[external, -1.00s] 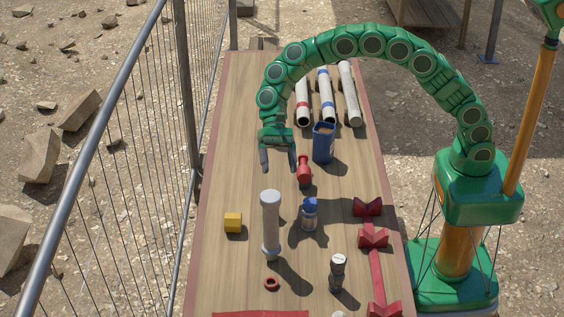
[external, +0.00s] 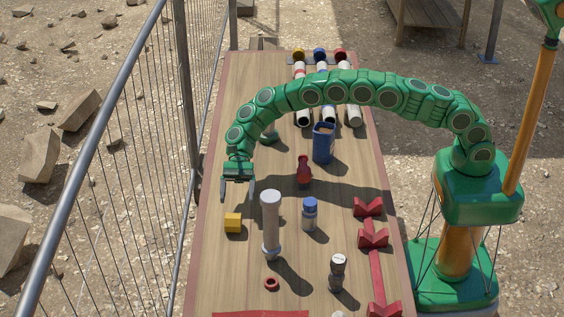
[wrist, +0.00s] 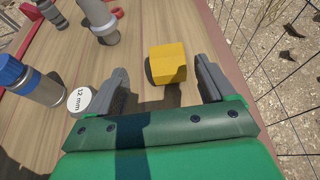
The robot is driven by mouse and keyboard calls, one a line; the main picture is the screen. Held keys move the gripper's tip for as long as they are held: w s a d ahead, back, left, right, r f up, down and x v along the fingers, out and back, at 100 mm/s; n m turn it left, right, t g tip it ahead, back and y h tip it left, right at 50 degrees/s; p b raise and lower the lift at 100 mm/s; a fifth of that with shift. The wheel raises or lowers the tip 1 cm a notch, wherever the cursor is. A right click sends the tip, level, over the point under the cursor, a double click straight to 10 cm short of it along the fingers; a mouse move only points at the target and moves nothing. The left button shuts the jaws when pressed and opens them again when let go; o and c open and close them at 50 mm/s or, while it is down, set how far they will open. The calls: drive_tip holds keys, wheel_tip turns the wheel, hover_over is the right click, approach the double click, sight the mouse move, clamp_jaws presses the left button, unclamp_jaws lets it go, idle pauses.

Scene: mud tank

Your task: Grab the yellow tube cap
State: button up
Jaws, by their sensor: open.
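A yellow block-like piece (external: 233,222) lies on the table at the left, and it also shows in the wrist view (wrist: 168,64). A round yellow end piece (external: 299,54) shows at the far end of the left tube at the back. I cannot tell for certain which is the cap. My gripper (external: 237,190) is open and empty, pointing down above the table, just behind the block. In the wrist view the block appears between the two fingers, a little beyond their tips and not touching them.
A tall grey-white cylinder (external: 271,222) stands right of the block. A blue-capped bottle (external: 310,214), a red piece (external: 304,172), a blue container (external: 323,144) and a red ring (external: 271,284) are nearby. Red V-shaped holders (external: 373,238) line the right. A wire fence (external: 130,150) runs along the left.

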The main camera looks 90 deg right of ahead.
sight(233, 216)
drive_tip(key=shift+w+a+f, duration=0.15)
drive_tip(key=shift+a+f, duration=0.05)
drive_tip(key=shift+w+x, duration=0.15)
drive_tip(key=shift+x, duration=1.7)
drive_tip(key=shift+w+x, duration=0.15)
drive_tip(key=shift+x, duration=1.65)
drive_tip(key=shift+r, duration=0.1)
drive_tip(key=c, duration=1.1)
drive_tip(key=shift+o, duration=0.2)
drive_tip(key=shift+r, duration=0.1)
